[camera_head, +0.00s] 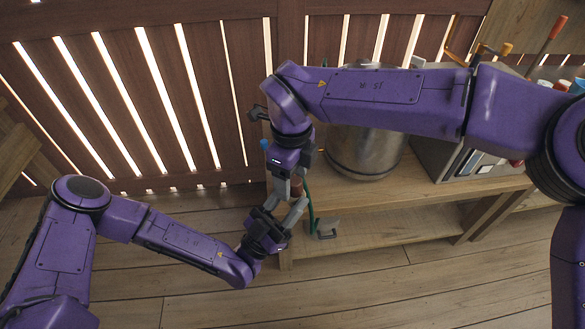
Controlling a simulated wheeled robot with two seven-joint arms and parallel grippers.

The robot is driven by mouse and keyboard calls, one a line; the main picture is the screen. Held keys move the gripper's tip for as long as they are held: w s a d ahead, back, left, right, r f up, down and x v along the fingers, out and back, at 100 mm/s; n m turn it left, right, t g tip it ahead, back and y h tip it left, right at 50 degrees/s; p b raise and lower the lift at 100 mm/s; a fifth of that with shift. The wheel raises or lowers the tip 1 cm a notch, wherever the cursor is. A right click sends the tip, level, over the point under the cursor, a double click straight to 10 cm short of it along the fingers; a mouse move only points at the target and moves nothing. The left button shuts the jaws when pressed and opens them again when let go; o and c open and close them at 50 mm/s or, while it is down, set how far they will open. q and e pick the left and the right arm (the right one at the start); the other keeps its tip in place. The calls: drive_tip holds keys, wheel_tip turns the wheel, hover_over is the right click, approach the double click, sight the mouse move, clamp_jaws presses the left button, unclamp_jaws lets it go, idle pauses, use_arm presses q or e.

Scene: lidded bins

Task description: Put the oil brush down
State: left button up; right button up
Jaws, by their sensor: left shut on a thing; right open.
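My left gripper (286,205) reaches up from the lower left and is shut on a small brown piece (296,187), which seems to be part of the oil brush. Most of that item is hidden by the fingers, so its full shape and tilt cannot be told. My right gripper (289,183) comes down from above, open, right against the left gripper's fingertips. The two grippers overlap in the view, at the left end of the wooden bench.
A large metal pot (364,150) stands on the wooden bench (415,188), beside a grey box (450,160) of bottles and tools. A thin green item (311,205) hangs near the bench's left end. A slatted wooden fence (150,95) stands behind. The plank floor (380,290) in front is clear.

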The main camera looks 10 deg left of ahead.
drive_tip(key=c, duration=1.1)
use_arm(q)
drive_tip(key=o, duration=1)
use_arm(e)
drive_tip(key=shift+c, duration=0.2)
